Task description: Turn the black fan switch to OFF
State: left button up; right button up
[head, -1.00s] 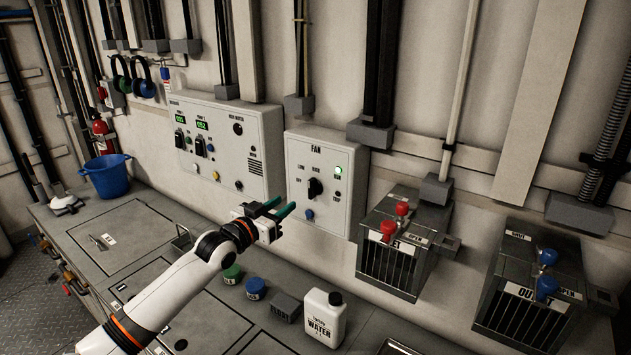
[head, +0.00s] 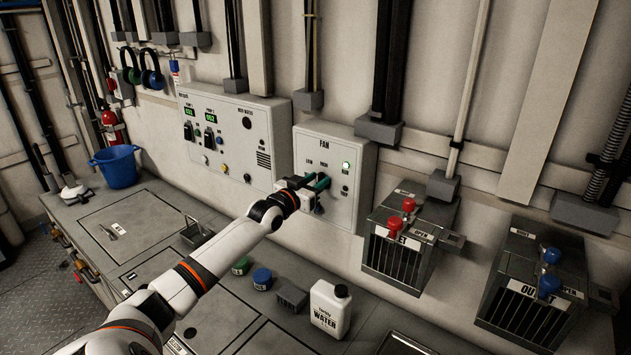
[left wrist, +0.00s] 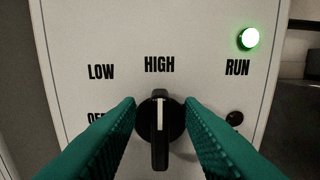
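The black fan switch (left wrist: 160,130) is on the white fan box (head: 340,150). In the left wrist view its handle is upright and its white mark points at HIGH. The OFF label (left wrist: 97,119) at the lower left is partly covered by a finger. My left gripper (head: 318,184) is at the front of the fan box and hides most of the switch in the head view. Its green fingers are open, one on each side of the switch handle, with a gap to it. My right gripper is not in view.
The green RUN lamp (left wrist: 248,39) is lit. A control panel (head: 232,140) is left of the fan box. The inlet box (head: 410,235) with red valves stands to the right. A water bottle (head: 330,308) and small caps stand on the counter below.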

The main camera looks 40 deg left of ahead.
pick_arm(q)
jog(key=shift+c, duration=0.9)
grip_shut()
